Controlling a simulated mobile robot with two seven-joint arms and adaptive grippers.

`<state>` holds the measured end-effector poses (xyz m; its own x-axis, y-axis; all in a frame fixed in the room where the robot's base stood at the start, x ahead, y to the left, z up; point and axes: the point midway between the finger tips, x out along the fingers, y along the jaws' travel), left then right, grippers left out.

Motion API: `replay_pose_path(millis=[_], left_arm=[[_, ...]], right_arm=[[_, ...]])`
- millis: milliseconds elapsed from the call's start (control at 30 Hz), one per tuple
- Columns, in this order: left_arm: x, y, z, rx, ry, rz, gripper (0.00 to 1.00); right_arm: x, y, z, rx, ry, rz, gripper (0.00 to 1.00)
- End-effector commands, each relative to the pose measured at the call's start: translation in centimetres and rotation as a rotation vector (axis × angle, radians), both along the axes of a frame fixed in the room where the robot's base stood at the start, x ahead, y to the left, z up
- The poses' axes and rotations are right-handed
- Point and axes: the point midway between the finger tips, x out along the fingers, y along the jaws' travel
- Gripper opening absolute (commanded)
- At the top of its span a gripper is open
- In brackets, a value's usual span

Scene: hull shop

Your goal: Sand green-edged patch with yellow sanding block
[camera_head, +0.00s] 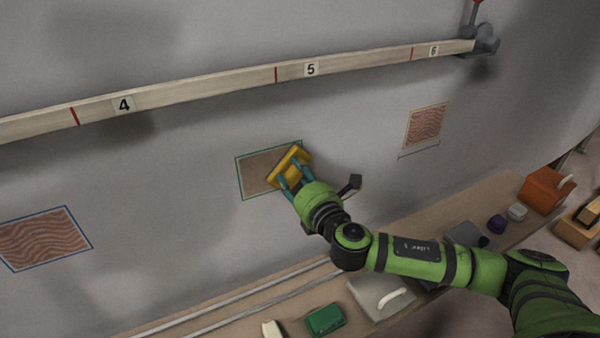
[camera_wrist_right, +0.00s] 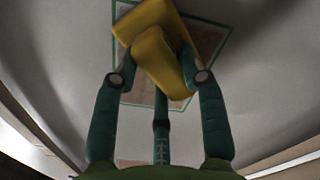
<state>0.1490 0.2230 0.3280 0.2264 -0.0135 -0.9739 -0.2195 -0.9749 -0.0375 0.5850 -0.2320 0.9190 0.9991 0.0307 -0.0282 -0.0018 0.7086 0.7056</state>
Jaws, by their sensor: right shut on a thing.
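The green-edged patch (camera_head: 256,176) is on the grey wall, left of my right gripper in the head view. Its visible surface is plain brown, without the wavy stripes of the other patches. My right gripper (camera_head: 287,180) is shut on the yellow sanding block (camera_head: 291,163) and holds it tilted over the patch's right part. Whether the block touches the wall I cannot tell. In the right wrist view the block (camera_wrist_right: 152,35) sits between the teal fingers (camera_wrist_right: 160,80), with the green edge (camera_wrist_right: 222,50) behind it. The block hides part of the patch. My left gripper is not in view.
A blue-edged wavy patch (camera_head: 42,240) is at lower left, an orange-edged one (camera_head: 426,126) at upper right. A numbered wooden batten (camera_head: 200,90) runs above. The bench below holds a green block (camera_head: 325,320), a grey float (camera_head: 378,298), and an orange box (camera_head: 545,190) at right.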

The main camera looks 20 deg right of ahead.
Motion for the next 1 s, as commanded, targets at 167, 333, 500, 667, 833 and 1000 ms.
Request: replay_pose_path(millis=[167,333,500,667,833,1000], left_arm=[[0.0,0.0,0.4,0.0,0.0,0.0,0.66],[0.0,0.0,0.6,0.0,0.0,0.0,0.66],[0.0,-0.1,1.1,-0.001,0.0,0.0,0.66],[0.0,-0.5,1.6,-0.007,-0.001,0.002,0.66],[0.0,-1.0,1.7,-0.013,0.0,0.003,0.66],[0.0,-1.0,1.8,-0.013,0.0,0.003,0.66]], right_arm=[[-0.1,1.6,-0.1,0.005,0.0,0.004,0.13],[-0.1,2.6,-0.2,0.003,0.001,0.002,0.13],[-0.2,3.6,-0.1,0.004,0.002,0.004,0.13],[-0.2,4.9,-0.1,0.004,0.002,0.003,0.13],[-0.2,5.5,-0.2,0.001,0.001,0.001,0.13],[-0.2,6.0,-0.2,0.003,0.002,0.003,0.13]])
